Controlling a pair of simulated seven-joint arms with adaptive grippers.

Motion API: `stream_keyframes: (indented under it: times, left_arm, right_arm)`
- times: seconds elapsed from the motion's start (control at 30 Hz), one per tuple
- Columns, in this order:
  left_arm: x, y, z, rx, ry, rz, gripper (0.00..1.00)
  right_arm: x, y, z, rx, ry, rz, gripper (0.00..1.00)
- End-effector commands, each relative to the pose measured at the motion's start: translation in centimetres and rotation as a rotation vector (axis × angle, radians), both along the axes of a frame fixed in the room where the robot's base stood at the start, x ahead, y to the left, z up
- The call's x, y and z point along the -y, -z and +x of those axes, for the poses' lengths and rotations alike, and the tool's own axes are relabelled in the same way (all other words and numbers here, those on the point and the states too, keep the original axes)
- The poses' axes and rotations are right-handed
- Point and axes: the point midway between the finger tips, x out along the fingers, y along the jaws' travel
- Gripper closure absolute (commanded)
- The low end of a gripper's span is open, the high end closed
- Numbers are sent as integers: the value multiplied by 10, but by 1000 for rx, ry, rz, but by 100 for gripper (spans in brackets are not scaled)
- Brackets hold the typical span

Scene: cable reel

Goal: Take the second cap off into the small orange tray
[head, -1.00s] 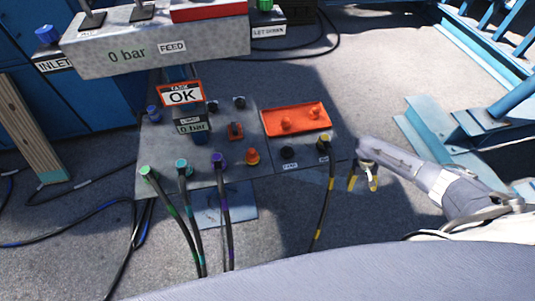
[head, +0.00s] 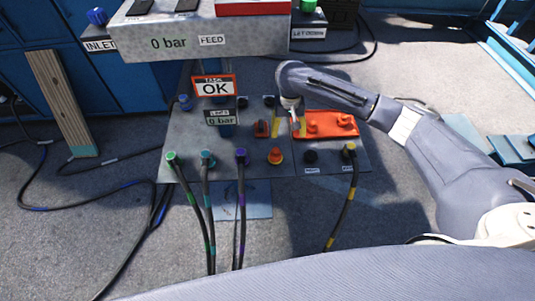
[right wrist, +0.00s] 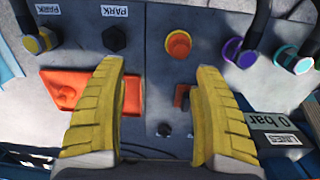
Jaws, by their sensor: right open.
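The small orange tray (head: 327,133) lies on the right part of the grey panel and holds two orange caps (head: 344,120). Part of the tray shows in the right wrist view (right wrist: 88,78), with one cap visible there. Another orange cap-like piece (head: 275,156) stands on the panel front, left of the tray; it also shows in the right wrist view (right wrist: 178,44). My right gripper (head: 287,126) is open and empty, above the panel between the tray and a small orange switch (head: 262,128). Its yellow fingers (right wrist: 160,85) point toward the panel. My left gripper is not seen.
Green, teal and purple cable plugs (head: 205,157) stand on the panel's left front. A yellow-ringed plug (head: 349,149) and a black park port (head: 310,156) stand at its right. The grey FEED box (head: 215,40) overhangs the back.

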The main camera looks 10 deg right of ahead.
Motion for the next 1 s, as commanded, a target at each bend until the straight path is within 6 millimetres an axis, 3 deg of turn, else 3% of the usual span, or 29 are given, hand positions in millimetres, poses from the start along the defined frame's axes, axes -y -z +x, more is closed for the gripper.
stream_keyframes:
  times: [0.1,0.23,0.7,1.0]
  left_arm:
    - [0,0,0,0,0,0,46]
    - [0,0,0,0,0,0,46]
    - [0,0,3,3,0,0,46]
    - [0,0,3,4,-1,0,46]
  right_arm:
    - [-22,-12,4,28,-18,12,32]
    - [-31,-9,5,37,-23,17,32]
    - [-32,71,4,36,-22,18,32]
    - [-31,101,5,38,-22,18,32]
